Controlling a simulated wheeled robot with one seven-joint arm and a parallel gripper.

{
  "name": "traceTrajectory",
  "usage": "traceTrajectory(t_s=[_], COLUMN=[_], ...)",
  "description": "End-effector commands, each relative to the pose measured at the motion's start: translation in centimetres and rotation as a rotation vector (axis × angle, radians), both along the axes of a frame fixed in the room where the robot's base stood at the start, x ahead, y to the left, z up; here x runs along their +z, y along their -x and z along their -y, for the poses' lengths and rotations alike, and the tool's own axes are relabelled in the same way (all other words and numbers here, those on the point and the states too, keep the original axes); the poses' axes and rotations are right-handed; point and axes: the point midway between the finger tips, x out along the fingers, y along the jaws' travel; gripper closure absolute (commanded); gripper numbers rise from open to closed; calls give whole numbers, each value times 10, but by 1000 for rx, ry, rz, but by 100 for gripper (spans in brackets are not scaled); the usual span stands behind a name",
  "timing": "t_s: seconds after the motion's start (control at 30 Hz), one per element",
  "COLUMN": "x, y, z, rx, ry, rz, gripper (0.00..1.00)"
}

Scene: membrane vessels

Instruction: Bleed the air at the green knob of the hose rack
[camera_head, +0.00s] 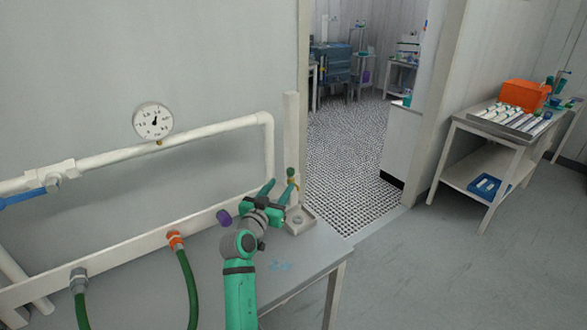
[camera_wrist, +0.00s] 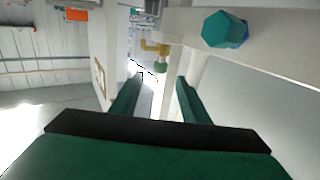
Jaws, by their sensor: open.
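The small green knob (camera_head: 290,172) sits on a brass fitting (camera_head: 292,182) by the upright post at the right end of the hose rack (camera_head: 140,247). In the wrist view the green knob (camera_wrist: 160,67) shows below the yellow brass fitting (camera_wrist: 155,47), beyond and between my fingertips. My gripper (camera_head: 278,188) is open and empty, just in front of the knob and apart from it as far as I can tell. Its two green fingers also show in the wrist view (camera_wrist: 160,82).
A purple knob (camera_head: 224,217) is left of my gripper. A teal hexagonal part (camera_wrist: 225,30) is right of the fingers. A gauge (camera_head: 153,121), white pipe (camera_head: 190,136) and green hoses (camera_head: 187,285) are to the left.

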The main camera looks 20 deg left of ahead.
Motion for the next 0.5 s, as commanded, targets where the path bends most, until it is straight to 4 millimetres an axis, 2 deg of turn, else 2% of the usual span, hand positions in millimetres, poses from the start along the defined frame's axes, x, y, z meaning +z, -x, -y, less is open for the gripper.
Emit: traceTrajectory(t_s=[0.3,0.5], x=[1,1], y=[-54,-82], z=[3,5], rx=[0,1], ry=[-1,-1], rz=[0,0], gripper=[58,58])
